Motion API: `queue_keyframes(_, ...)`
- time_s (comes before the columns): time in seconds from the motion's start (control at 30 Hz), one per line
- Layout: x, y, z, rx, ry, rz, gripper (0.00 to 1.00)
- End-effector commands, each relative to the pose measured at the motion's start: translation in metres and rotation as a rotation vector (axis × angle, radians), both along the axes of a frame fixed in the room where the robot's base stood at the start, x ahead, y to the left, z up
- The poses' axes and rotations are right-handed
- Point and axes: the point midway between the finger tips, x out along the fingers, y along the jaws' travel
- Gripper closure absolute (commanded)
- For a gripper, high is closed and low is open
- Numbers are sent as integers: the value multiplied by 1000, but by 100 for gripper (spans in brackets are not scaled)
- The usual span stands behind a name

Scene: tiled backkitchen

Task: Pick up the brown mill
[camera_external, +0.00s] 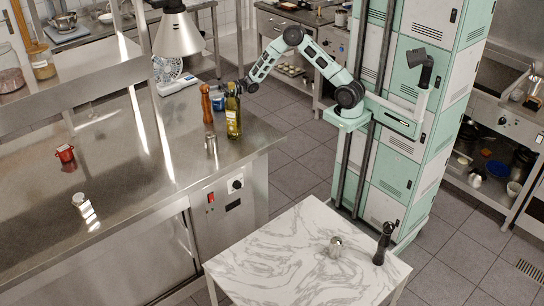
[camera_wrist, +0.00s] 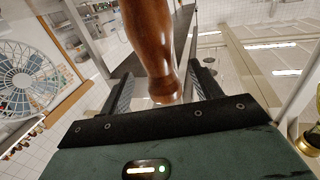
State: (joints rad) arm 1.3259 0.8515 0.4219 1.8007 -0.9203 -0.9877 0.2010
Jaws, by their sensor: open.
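The brown mill (camera_external: 207,105) stands upright on the steel counter, near its back right edge. My gripper (camera_external: 235,88) is at the mill's right, partly hidden behind the oil bottle. In the wrist view the brown mill (camera_wrist: 154,45) is large and close, with its glossy wooden body reaching down between the two dark fingers of my gripper (camera_wrist: 163,86). The fingers are apart, one on each side of it. I cannot tell whether either finger touches it.
An oil bottle (camera_external: 233,112) stands just right of the mill. A lamp (camera_external: 178,35) hangs above left. A fan (camera_wrist: 25,68) shows left in the wrist view.

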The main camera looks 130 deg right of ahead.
Motion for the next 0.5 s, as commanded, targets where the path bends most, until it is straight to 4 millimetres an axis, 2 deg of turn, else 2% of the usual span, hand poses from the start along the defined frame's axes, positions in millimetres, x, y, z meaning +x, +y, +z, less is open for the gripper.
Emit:
queue_keyframes(0.07,13,-3,6,1,-2,2,37)
queue_keyframes(0.2,30,-8,4,1,0,2,37)
queue_keyframes(0.5,36,-10,3,0,-1,1,37)
